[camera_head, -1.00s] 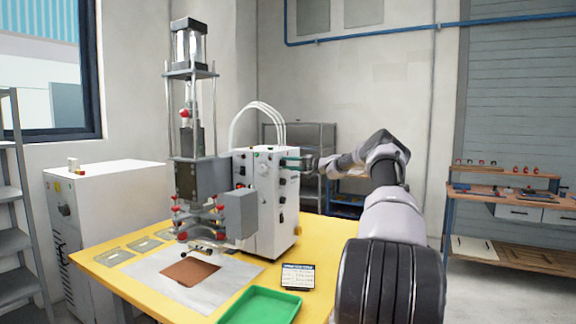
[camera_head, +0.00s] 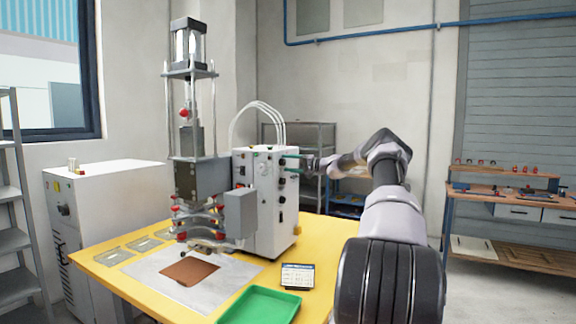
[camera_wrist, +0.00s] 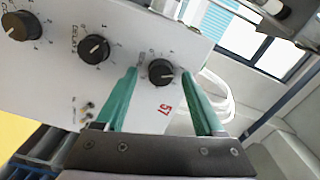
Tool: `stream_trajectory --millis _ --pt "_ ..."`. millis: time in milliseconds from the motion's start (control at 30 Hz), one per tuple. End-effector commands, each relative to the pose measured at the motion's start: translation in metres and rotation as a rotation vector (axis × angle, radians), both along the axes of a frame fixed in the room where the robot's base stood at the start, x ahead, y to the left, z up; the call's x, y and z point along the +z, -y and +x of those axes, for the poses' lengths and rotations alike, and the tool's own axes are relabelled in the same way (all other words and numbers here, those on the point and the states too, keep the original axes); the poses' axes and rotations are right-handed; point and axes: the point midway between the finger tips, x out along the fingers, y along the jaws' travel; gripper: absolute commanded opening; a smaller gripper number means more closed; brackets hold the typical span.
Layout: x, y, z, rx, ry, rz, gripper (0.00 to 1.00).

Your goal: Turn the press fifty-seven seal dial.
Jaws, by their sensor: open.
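The white control box (camera_head: 262,205) of the press stands on the yellow table. In the wrist view its panel (camera_wrist: 60,85) carries three black dials in a row. The rightmost dial (camera_wrist: 161,71) has a red 57 printed below it; its label is largely hidden by a finger. The middle dial (camera_wrist: 94,48) and the left dial (camera_wrist: 22,25) stand clear of my gripper. My gripper (camera_wrist: 159,77) is open, with one green finger on each side of the rightmost dial. I cannot tell whether either finger touches it. In the head view my gripper (camera_head: 294,166) is at the box's right side.
The press column (camera_head: 195,130) stands left of the box, with white hoses (camera_head: 262,108) above. A green tray (camera_head: 262,306) and a small sign (camera_head: 297,276) lie at the table's front. A grey shelf (camera_head: 310,140) stands behind. Open floor lies to the right.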

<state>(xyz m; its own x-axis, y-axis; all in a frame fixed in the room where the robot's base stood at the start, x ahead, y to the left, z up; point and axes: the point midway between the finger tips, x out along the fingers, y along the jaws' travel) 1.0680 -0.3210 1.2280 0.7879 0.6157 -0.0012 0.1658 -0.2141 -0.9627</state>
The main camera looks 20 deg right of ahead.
Motion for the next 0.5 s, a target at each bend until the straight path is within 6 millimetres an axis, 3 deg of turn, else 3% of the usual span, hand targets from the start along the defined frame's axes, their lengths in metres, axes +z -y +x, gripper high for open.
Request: stream_trajectory --millis 500 --pt "0.0 0.058 -0.072 -0.002 -0.001 -0.001 0.7"
